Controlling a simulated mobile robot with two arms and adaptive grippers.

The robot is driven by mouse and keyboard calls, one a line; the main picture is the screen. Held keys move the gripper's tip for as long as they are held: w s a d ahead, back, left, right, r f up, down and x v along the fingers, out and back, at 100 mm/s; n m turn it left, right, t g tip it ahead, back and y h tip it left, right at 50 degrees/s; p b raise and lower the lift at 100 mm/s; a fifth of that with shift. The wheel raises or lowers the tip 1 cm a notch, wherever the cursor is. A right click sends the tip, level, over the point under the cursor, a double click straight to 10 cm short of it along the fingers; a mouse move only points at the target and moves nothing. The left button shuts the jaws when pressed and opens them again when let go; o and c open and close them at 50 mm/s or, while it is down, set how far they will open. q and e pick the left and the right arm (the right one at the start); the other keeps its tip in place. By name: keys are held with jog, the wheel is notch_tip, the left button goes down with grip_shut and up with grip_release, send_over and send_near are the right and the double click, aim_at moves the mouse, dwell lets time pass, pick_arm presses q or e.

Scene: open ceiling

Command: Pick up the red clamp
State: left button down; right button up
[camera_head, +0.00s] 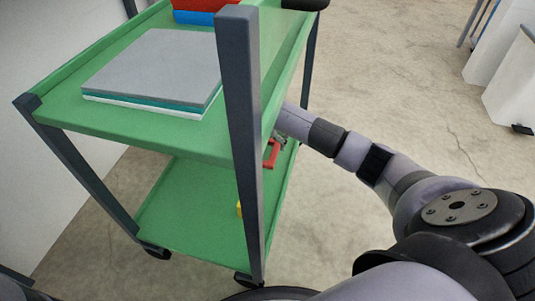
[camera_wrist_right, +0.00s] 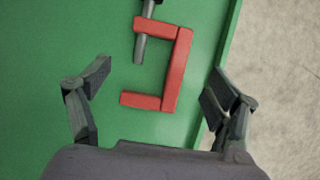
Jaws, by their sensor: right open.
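The red clamp (camera_wrist_right: 173,72) is a C-shaped red frame with a grey metal screw, lying on the green shelf (camera_wrist_right: 60,40) in the right wrist view. In the head view a small part of the clamp (camera_head: 271,155) shows at the cart's lower shelf, partly hidden by the cart's dark post. My right gripper (camera_wrist_right: 158,98) is open, its fingers spread to the left and right of the clamp's near end, holding nothing. In the head view my right arm reaches in to the cart from the right, and its gripper is mostly hidden there. My left gripper is not in view.
The green cart (camera_head: 60,108) has dark corner posts (camera_head: 240,130) close to my right arm. A grey-topped stack (camera_head: 155,70) and a red and blue item (camera_head: 205,12) are on its upper shelf. A small yellow thing (camera_head: 239,210) shows below. Bare floor lies right of the cart.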

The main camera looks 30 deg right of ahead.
aim_at(269, 149)
jog(key=shift+b+x, duration=2.6)
jog(key=shift+x, duration=0.15)
jog(key=shift+s+r, duration=0.1)
jog(key=shift+c, duration=0.2)
jog(key=c, duration=1.5)
